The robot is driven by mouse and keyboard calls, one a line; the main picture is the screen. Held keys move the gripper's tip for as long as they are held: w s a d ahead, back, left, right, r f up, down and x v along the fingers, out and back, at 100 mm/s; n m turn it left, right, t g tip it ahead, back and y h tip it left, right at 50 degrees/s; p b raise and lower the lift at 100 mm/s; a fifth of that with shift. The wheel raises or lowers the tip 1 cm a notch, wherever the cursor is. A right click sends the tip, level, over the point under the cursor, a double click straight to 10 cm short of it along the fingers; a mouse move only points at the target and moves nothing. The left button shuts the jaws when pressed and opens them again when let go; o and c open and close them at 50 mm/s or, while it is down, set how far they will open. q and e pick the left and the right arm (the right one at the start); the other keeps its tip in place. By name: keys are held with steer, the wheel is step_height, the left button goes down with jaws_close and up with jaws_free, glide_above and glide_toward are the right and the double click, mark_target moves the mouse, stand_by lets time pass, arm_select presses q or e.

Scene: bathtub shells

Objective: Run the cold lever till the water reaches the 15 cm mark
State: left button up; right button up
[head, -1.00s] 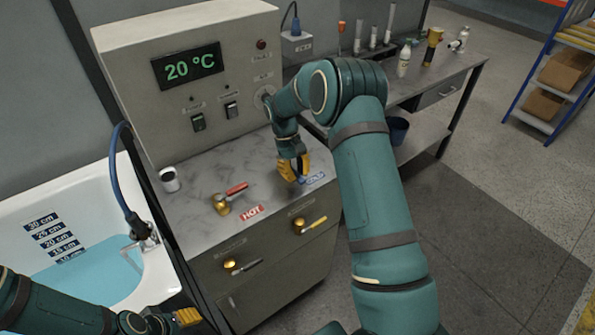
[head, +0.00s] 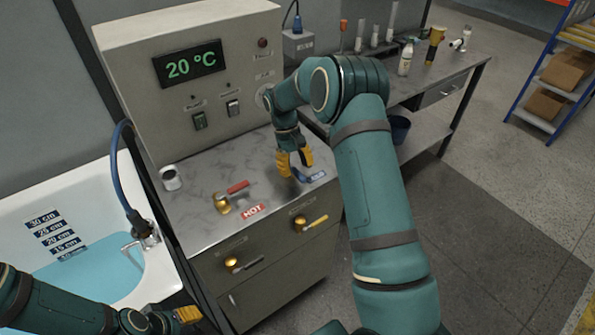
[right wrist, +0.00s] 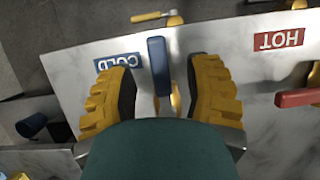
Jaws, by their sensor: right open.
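The blue cold lever (head: 300,176) stands on the counter beside the COLD label (head: 316,177). My right gripper (head: 293,163) is open above it. In the right wrist view the blue lever (right wrist: 158,66) lies between the two spread yellow fingers (right wrist: 160,92), apart from both. The tub (head: 165,282) holds blue water (head: 90,275). The spout (head: 132,244) is at the tub's right end; I cannot tell if water runs. My left gripper (head: 188,315) is low in view, its opening unclear.
The red hot lever (head: 236,188) is left of the cold lever, by the HOT label (head: 253,210). A metal cup (head: 170,178) stands at the counter's back left. The control box (head: 190,80) reads 20 °C. Drawer handles (head: 315,222) project from the counter front.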

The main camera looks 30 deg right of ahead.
steer(key=v, duration=1)
steer(key=shift+r, duration=0.15)
stand_by(6.8)
